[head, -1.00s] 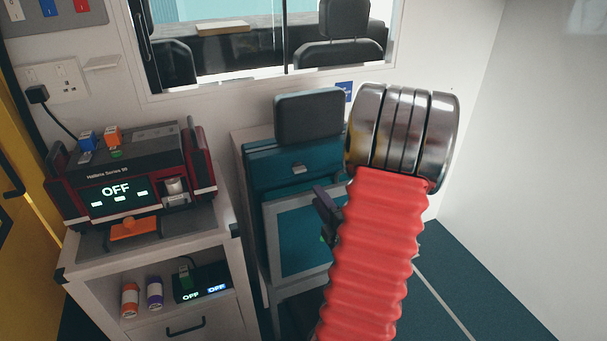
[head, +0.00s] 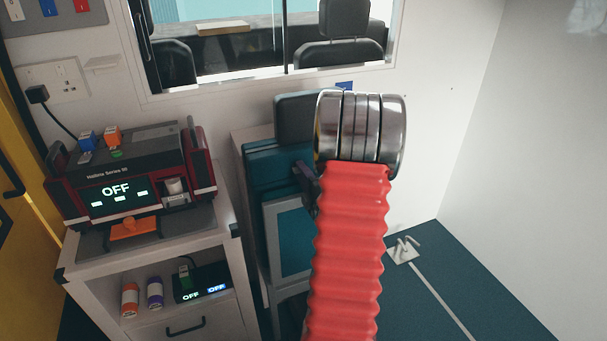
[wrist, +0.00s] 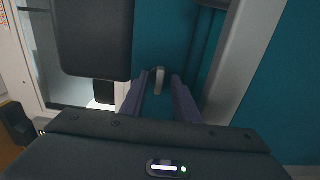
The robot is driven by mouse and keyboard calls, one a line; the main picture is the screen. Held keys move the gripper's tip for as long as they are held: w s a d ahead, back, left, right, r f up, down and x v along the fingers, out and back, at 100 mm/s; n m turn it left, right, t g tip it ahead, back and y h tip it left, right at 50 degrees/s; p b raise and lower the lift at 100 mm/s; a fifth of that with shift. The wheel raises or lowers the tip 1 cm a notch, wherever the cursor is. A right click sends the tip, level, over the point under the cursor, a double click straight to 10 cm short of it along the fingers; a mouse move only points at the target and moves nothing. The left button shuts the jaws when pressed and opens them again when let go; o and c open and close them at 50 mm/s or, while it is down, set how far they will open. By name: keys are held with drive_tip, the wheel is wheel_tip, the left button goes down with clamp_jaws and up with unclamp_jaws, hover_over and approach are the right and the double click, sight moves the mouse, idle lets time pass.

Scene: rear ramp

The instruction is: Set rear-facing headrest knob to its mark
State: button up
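The rear-facing seat's dark headrest (head: 295,118) tops a teal backrest (head: 265,165) in the head view; the headrest (wrist: 95,40) also shows at upper left in the wrist view. A small grey lever-like knob (wrist: 159,82) is at the teal panel (wrist: 180,40). My gripper (wrist: 159,80) is open, with one finger on either side of the knob and visible gaps to it. In the head view, my gripper (head: 303,178) is at the backrest, partly behind my red-sleeved arm. The knob is hidden there. I cannot make out its mark.
A cabinet (head: 150,250) with a monitor reading OFF (head: 115,190) stands left of the seat. A white wall (head: 430,110) with a window is behind it. A small floor bracket (head: 403,250) lies to the right. The floor at right is otherwise clear.

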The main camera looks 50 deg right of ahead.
drive_tip(key=shift+c, duration=0.7)
clamp_jaws()
drive_tip(key=shift+d, duration=0.2)
drive_tip(key=shift+a, duration=0.1)
